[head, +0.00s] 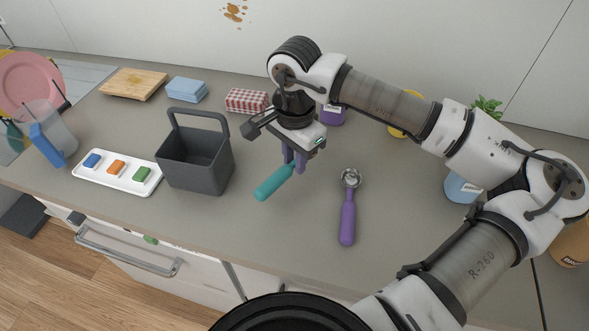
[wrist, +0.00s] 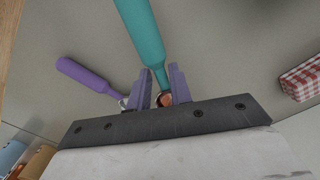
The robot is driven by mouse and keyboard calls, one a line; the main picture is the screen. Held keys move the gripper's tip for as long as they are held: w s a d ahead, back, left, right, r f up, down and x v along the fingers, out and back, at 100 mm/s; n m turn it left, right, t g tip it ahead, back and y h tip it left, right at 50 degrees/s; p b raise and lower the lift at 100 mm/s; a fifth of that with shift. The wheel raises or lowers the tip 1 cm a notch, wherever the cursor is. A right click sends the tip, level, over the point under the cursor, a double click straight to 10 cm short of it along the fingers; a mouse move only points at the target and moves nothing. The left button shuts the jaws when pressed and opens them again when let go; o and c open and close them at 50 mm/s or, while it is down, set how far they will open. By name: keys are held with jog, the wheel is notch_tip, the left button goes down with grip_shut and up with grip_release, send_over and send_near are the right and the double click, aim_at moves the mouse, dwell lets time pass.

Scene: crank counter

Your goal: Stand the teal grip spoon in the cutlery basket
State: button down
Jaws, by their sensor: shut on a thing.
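My gripper (head: 294,158) is shut on the teal grip spoon (head: 274,182). Its purple fingers also show in the wrist view (wrist: 162,84), one on each side of the spoon's neck. The teal handle (wrist: 143,35) points out from the fingers, toward the counter's front left in the head view. The spoon's bowl is mostly hidden behind the fingers and gripper body. I cannot tell whether the spoon touches the counter. The cutlery basket (head: 195,172) is a dark grey open box with an upright handle. It stands to the left of my gripper, apart from the spoon.
A purple-handled scoop (head: 348,215) lies right of my gripper. A white tray (head: 117,186) with three coloured blocks sits left of the basket. The counter before the basket is clear.

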aim_at(294, 185)
notch_tip(294, 185, down, 6)
jog(key=shift+r+p, duration=0.2)
jog(key=shift+p, duration=0.35)
jog(key=shift+f+b, duration=0.25)
jog(key=shift+b, duration=0.1)
jog(key=c, duration=1.3)
grip_release()
jog(key=shift+r, duration=0.1)
jog(key=shift+o, duration=0.2)
jog(key=shift+r+p, duration=0.25)
jog(key=shift+p, duration=0.15)
jog(key=shift+w+r+b, duration=0.1)
jog(key=shift+r+b, duration=0.2)
jog(key=shift+b, duration=0.1)
notch_tip(294, 185, up, 11)
jog(key=b, duration=0.3)
jog(key=shift+r, duration=0.15)
